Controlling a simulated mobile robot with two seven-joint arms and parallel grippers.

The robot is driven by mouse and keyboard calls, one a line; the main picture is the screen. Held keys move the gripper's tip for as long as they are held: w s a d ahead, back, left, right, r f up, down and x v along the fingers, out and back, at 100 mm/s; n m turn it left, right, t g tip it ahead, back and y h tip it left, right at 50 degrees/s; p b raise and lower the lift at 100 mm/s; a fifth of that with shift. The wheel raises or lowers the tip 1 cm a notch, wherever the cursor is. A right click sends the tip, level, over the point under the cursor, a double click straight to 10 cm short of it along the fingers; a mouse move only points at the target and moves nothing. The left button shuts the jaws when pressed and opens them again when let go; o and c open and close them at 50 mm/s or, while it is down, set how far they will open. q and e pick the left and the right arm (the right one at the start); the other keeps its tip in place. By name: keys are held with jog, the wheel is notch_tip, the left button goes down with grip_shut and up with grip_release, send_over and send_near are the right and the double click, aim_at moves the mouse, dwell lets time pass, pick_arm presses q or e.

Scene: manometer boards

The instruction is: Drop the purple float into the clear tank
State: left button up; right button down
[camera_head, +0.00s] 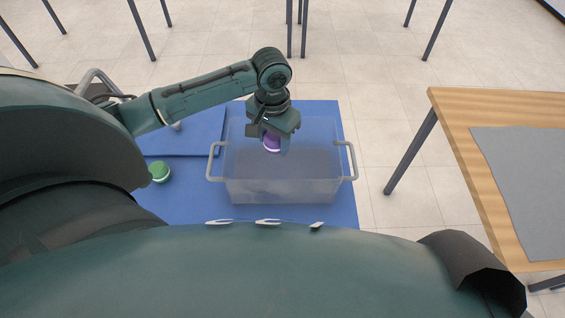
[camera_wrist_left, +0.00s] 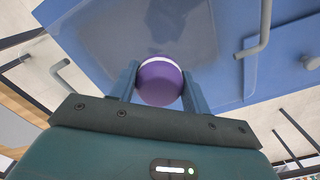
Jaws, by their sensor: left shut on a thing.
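The purple float (camera_head: 271,141), a rounded piece with a white band, is held by my left gripper (camera_head: 272,137). It also shows between the two fingers in the left wrist view (camera_wrist_left: 160,83). The clear tank (camera_head: 240,190), a see-through box with a grey handle at each end, stands on a blue surface. In the head view the gripper and float appear over the tank's opening, toward its far side; I cannot tell their exact height above the rim. My right gripper is not in view.
A green float (camera_head: 160,171) with a white band sits on the blue surface (camera_head: 345,205) left of the tank. A wooden table (camera_head: 460,130) with a grey mat (camera_head: 525,180) stands at the right. Tiled floor and several table legs show behind.

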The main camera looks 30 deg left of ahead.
pick_arm(q)
jog(key=o, duration=1)
jog(key=shift+o, duration=0.2)
notch_tip(320, 180, up, 13)
jog(key=shift+r, duration=0.15)
